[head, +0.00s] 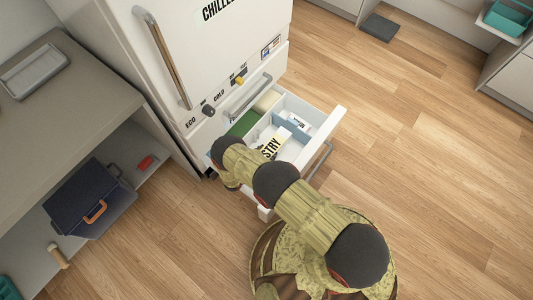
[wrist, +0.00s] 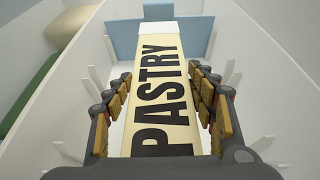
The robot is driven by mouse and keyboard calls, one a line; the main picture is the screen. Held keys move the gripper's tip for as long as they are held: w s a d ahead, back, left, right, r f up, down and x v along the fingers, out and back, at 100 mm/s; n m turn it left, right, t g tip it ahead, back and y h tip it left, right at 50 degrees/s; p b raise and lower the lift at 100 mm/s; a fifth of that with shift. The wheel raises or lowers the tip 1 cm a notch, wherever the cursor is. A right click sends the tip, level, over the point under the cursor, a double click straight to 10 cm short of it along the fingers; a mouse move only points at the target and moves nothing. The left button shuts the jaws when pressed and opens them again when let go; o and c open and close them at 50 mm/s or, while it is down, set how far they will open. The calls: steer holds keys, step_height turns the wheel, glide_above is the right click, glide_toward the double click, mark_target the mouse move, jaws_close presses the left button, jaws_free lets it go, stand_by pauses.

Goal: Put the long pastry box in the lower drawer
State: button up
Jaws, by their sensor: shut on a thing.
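The long pastry box (wrist: 162,85) is cream with a white band and black PASTRY lettering. My gripper (wrist: 161,74) is shut on it, one padded finger along each long side. The open lower drawer (head: 325,128) is white and pulled out from the cabinet's base. In the head view the box (head: 270,146) shows partly over the drawer's inside, its near part hidden by my arm. In the wrist view the box points at a blue divider (wrist: 125,38), with white drawer walls on both sides. I cannot tell whether it touches the drawer floor.
A green item (head: 243,123) and a beige item (head: 267,101) lie in the drawer's left side. White pegs (wrist: 68,151) stand beside the box. A shelf counter (head: 75,85) stands at the left, with a navy case (head: 88,200) below.

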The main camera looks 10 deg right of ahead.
steer(key=shift+f, duration=0.35)
steer(key=shift+f, duration=0.2)
steer(key=o, duration=1.6)
steer(key=shift+c, duration=0.2)
steer(key=shift+r, duration=0.25)
steer(key=p+v, duration=0.1)
steer(key=v, duration=0.2)
steer(key=p+v, duration=0.1)
steer(key=v, duration=0.3)
steer(key=p+v, duration=0.1)
steer(key=v, duration=0.3)
steer(key=shift+r, duration=0.3)
steer(key=shift+s+a+r, duration=0.1)
steer(key=shift+s+a, duration=0.2)
steer(key=shift+s, duration=0.15)
